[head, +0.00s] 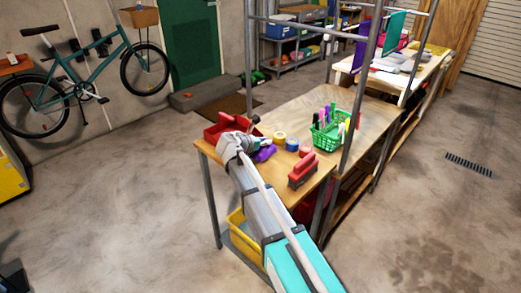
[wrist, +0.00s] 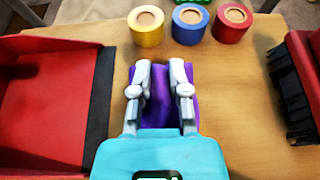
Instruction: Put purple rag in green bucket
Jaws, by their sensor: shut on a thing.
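The purple rag (wrist: 160,104) is between the two fingers of my gripper (wrist: 160,72), which is shut on it over the wooden table. In the head view the rag (head: 265,154) shows as a small purple bundle at my gripper (head: 264,143). I cannot tell whether the rag still touches the tabletop. A green basket-like container (head: 326,143) with slotted sides stands farther right on the table and holds several markers. It is the only green bucket-like thing I see. Only a sliver of green (wrist: 190,2) shows at the top of the wrist view.
Yellow, blue and red tape rolls (wrist: 190,24) stand just beyond my gripper. A red dustpan (wrist: 40,105) is on the left, a red brush (head: 302,171) on the right. A metal post (head: 358,90) rises beside the green container. A yellow bin (head: 240,238) is below the table.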

